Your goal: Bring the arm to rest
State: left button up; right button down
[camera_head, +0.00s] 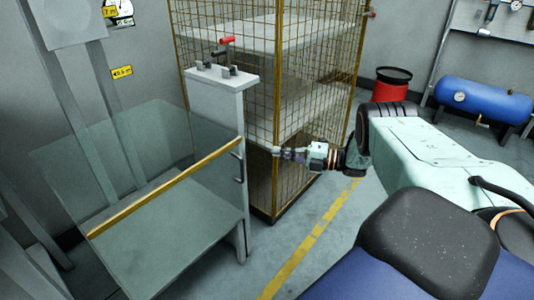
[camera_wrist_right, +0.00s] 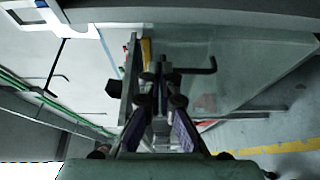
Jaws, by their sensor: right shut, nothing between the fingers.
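My right arm reaches in from the right in the head view. Its right gripper (camera_head: 277,152) points left, in front of the mesh cage and to the right of the grey post (camera_head: 217,115). In the right wrist view the gripper (camera_wrist_right: 160,72) has its fingers together with nothing between them. A dark bent handle (camera_head: 238,165) is on the side of the post, left of the fingertips, with a visible gap in the head view. A dark hooked bar (camera_wrist_right: 203,70) shows beside the fingertips in the wrist view. My left gripper is not in view.
A clear panel with a yellow bar (camera_head: 165,188) stands left of the post. A red-handled lever (camera_head: 226,41) is on the post's top. The mesh cage (camera_head: 312,75) with shelves stands behind. A red drum (camera_head: 392,84) and blue tank (camera_head: 484,103) are at the back right. Floor near the yellow line (camera_head: 312,243) is clear.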

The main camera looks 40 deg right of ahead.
jog(key=shift+s+d, duration=0.45)
jog(key=shift+d, duration=0.2)
jog(key=shift+s+d, duration=0.4)
jog(key=shift+d, duration=0.2)
jog(key=shift+r, duration=0.1)
